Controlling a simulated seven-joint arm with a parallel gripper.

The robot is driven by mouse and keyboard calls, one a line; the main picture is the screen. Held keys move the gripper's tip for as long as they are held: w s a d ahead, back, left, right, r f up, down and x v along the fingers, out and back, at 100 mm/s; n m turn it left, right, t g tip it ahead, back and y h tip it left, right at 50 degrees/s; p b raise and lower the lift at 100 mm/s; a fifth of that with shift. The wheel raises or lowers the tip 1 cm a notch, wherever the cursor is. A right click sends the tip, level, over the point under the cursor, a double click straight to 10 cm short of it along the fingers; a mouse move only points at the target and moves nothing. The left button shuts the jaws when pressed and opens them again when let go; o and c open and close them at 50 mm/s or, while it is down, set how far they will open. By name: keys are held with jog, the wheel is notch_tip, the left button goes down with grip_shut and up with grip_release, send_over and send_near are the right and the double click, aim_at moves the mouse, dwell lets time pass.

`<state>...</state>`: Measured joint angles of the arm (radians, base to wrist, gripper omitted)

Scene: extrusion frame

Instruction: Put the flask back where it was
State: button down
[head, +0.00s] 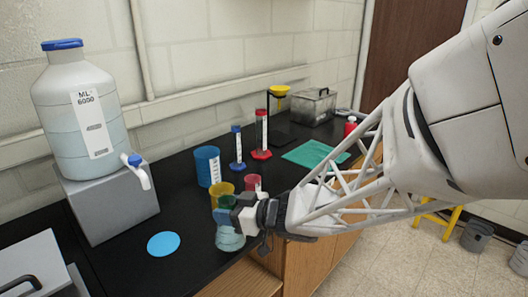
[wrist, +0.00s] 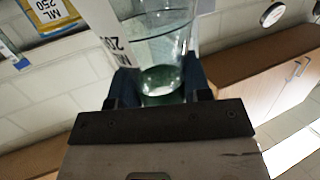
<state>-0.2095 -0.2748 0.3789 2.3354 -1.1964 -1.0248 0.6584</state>
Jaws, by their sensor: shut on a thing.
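A clear glass flask (head: 229,239) with pale bluish liquid is in my gripper (head: 229,208) near the front edge of the black counter. My gripper is shut on its greenish neck. The flask looks upright; I cannot tell whether its base touches the counter. In the wrist view the flask (wrist: 162,45) sits between the two dark fingers of my gripper (wrist: 160,88), with a white label at its left. A flat blue disc (head: 163,244) lies on the counter to the left of the flask, with nothing on it.
A large carboy (head: 80,115) with a tap stands on a grey block (head: 112,210) at the left. A blue beaker (head: 207,166), yellow beaker (head: 223,189) and red beaker (head: 252,183) stand close behind the gripper. Blue (head: 237,150) and red (head: 261,138) cylinders stand farther back.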

jog(key=w+d+m+t, duration=0.1)
jog(key=w+d, duration=1.7)
jog(key=shift+w+d+r+t+h, duration=0.15)
jog(key=shift+d+r+t+h, duration=0.15)
jog(key=shift+r+t+h, duration=0.15)
jog(key=w+a+f, duration=0.1)
jog(key=w, duration=1.5)
jog(key=shift+a+f, duration=0.25)
jog(key=shift+f, duration=1.75)
jog(key=shift+f, duration=0.1)
